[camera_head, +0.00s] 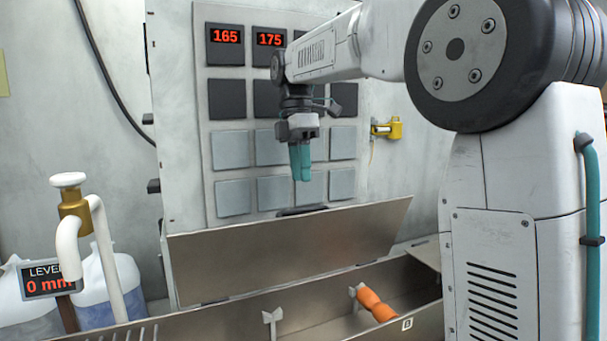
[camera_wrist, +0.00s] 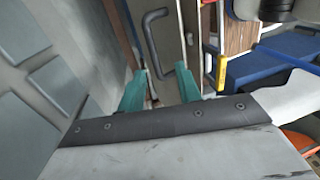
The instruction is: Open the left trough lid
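A broad grey metal lid (camera_head: 290,250) stands tilted up along the back of the trough (camera_head: 225,323) in the head view. The trough is cut off by the lower picture edge, and I cannot tell whether this lid belongs to its left part. My gripper (camera_head: 301,175) hangs with its teal fingers pointing down, above the lid's upper edge and in front of the panel. In the wrist view my gripper (camera_wrist: 161,88) shows two teal fingers apart with nothing between them. Contact with the lid is not visible.
A panel (camera_head: 200,130) with red displays and grey tiles rises behind. An orange object (camera_head: 375,303) lies in the trough section marked B. A white pipe with a brass fitting (camera_head: 75,207) and jugs (camera_head: 108,285) stand left. A dark looped handle (camera_wrist: 155,40) shows in the wrist view.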

